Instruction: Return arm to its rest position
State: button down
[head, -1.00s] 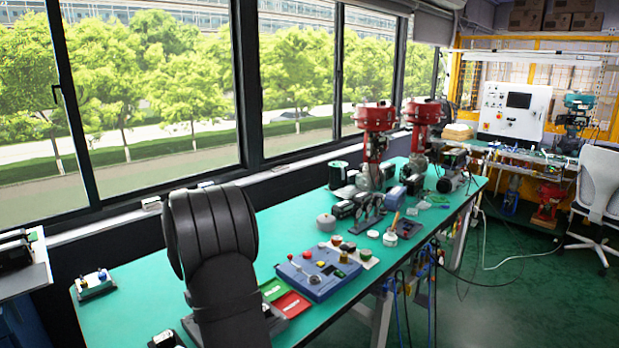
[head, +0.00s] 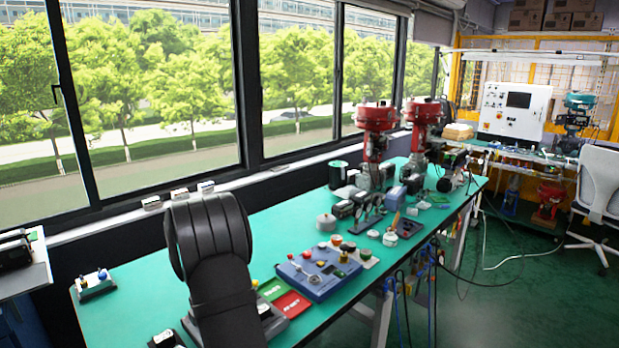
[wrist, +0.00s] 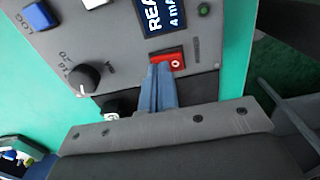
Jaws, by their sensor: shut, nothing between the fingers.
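My arm (head: 222,290) rises at the front of the green workbench in the head view; its gripper is hidden there. In the wrist view my gripper (wrist: 161,70) is shut and empty. Its blue-grey fingers point at a grey panel (wrist: 120,45) just by a red rocker switch (wrist: 172,59); I cannot tell whether they touch it. The panel also carries a black knob (wrist: 84,77), a blue button (wrist: 40,16) and a display (wrist: 165,14) partly cut off by the frame edge.
A blue control box (head: 318,272) with buttons sits right of my arm, beside green and red cards (head: 291,303). A small box with knobs (head: 95,284) stands at the left. The left stretch of bench (head: 130,312) is mostly clear.

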jog(key=s+d+r, duration=0.1)
jog(key=r, duration=1)
jog(key=s+d+r+t+y, duration=0.1)
jog(key=s+d+r, duration=0.1)
jog(key=r, duration=0.9)
jog(key=shift+d, duration=0.15)
jog(key=shift+s, duration=0.1)
jog(key=shift+g+h, duration=0.5)
jog(key=w+a+f, duration=0.1)
jog(key=f, duration=0.4)
jog(key=w+a+f, duration=0.1)
jog(key=f, duration=0.5)
jog(key=w+a+f, duration=0.1)
jog(key=f, duration=0.5)
jog(key=shift+w+a, duration=0.1)
jog(key=shift+a, duration=0.05)
jog(key=shift+f, duration=0.4)
